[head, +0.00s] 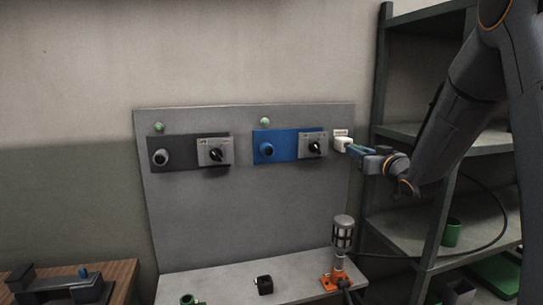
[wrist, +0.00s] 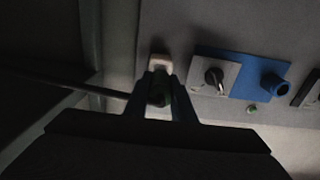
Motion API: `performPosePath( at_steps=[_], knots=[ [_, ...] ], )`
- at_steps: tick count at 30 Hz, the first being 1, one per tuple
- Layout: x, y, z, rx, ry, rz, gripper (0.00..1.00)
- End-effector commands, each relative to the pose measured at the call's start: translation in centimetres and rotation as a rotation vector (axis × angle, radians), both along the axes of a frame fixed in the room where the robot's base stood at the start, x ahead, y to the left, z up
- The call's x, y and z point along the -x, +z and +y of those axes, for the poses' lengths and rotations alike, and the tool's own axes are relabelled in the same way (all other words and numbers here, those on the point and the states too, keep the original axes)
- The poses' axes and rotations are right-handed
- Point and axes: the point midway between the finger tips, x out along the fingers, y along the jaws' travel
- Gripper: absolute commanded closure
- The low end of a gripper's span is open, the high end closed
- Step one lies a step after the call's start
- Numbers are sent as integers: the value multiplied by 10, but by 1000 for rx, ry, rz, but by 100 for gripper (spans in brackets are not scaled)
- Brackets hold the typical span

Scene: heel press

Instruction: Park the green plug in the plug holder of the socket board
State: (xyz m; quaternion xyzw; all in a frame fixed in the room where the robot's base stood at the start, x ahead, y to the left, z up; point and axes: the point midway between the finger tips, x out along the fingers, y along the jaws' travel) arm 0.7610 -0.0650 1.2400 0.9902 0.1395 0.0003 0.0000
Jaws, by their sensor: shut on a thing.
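My gripper (head: 356,148) is at the upper right edge of the grey socket board (head: 250,215). It is shut on the green plug (wrist: 158,92), which shows dark green between the fingers in the wrist view; my gripper also shows there (wrist: 160,84). The white plug holder (head: 342,142) is directly in front of the fingertips, and it shows in the wrist view too (wrist: 160,63). The plug's front end meets or overlaps the holder in the picture; how deep it sits in it I cannot tell. The fingers mostly hide the plug in the head view.
Left of the holder are a blue socket (head: 265,149) with a rotary switch (head: 313,146) and a black socket (head: 161,158) with another. A caged lamp (head: 343,233) on an orange base stands below. A black cable loops past the shelf rack (head: 400,225) at right.

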Motion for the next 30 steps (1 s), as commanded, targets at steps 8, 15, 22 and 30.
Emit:
performPosePath(
  at_steps=[8, 15, 22, 30],
  knots=[
    [0, 0, 0, 0, 0, -1, 100],
    [-3, 0, 1, 0, 0, 0, 100],
    [-7, 0, 2, 0, 0, 0, 100],
    [-12, 0, 3, 0, 0, -1, 100]
  ],
)
